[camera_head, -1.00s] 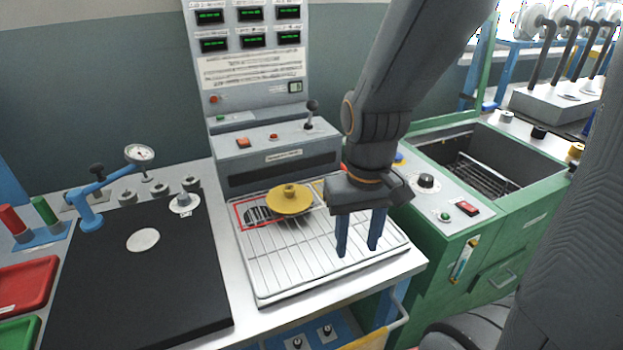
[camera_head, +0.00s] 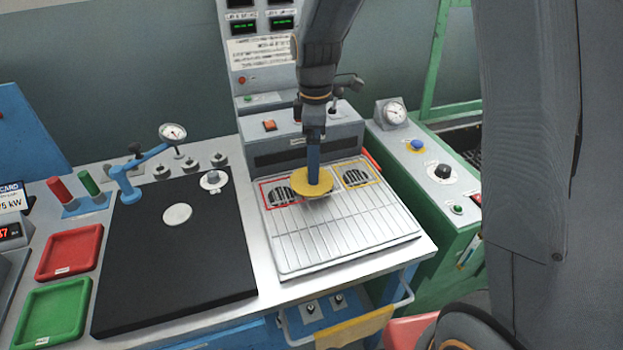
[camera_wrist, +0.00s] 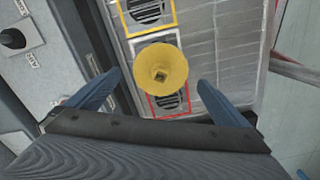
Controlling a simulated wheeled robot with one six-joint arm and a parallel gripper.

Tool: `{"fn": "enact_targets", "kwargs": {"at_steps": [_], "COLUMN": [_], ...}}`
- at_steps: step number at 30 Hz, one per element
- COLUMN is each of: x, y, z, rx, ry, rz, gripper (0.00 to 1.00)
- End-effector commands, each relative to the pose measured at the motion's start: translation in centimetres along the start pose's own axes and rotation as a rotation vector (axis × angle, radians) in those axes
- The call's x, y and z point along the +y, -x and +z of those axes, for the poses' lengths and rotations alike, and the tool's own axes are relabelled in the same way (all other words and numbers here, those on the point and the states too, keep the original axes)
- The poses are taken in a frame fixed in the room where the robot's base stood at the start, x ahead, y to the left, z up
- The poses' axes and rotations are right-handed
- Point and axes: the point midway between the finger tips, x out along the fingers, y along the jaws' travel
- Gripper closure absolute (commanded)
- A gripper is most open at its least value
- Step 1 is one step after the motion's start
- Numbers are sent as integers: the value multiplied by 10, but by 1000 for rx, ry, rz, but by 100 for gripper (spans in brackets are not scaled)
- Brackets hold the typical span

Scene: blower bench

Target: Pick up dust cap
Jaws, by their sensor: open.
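The dust cap is taken to be the yellow round disc (camera_head: 311,183) with a small raised hub, standing over the back of the wire-grid tray (camera_head: 340,243). In the wrist view the yellow disc (camera_wrist: 162,68) lies ahead of and between my two blue fingers, near the red-outlined vent. My gripper (camera_head: 314,180) is above the disc in the head view, its fingers lined up one behind the other and hiding the hub. The gripper (camera_wrist: 160,88) is open, with clear space between each finger and the disc.
A red-framed vent (camera_head: 271,200) and a yellow-framed vent (camera_head: 370,178) flank the disc. The grey console (camera_head: 262,146) rises close behind. A black mat (camera_head: 170,260) with a dial gauge (camera_head: 173,133) is to the left. The tray's front is clear.

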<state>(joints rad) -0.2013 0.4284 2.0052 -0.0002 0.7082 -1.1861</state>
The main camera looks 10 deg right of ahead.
Motion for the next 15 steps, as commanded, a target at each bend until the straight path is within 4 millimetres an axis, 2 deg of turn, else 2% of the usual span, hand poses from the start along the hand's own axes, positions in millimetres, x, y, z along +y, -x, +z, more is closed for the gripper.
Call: {"fn": "enact_targets", "kwargs": {"at_steps": [15], "x": [-3], "y": [-56], "z": [-5], "rx": [-1], "ry": [-3], "rz": [-2], "gripper": [0]}}
